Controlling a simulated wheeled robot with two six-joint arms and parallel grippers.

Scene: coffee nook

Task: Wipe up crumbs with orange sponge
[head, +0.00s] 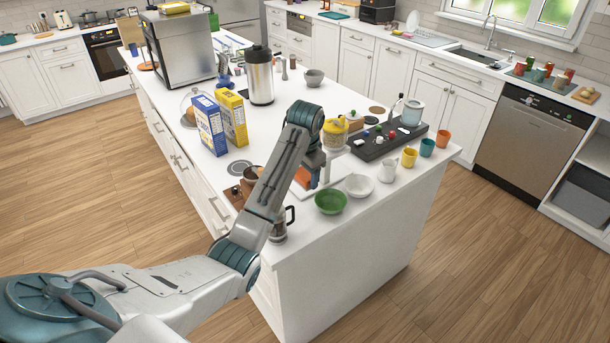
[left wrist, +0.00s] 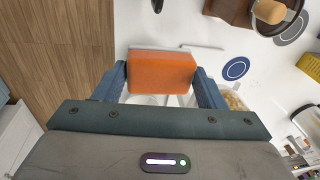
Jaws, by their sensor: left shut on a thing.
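My left gripper (head: 308,178) is over the near end of the white island counter (head: 350,218). It is shut on the orange sponge (head: 302,177), part of which shows beside the gripper. In the left wrist view the sponge (left wrist: 161,72) sits crosswise between the two blue fingers of the gripper (left wrist: 160,84). I cannot tell whether the sponge touches the surface below. I cannot make out any crumbs; the gripper and sponge hide part of the counter. My right gripper is not in view.
A green bowl (head: 331,202) and a white bowl (head: 358,185) stand close to the gripper, near the counter edge. A glass coffee pot (head: 279,228) stands at left. A black tray (head: 388,143), yellow-lidded jar (head: 335,131) and several mugs crowd the right. Cereal boxes (head: 208,126) stand behind.

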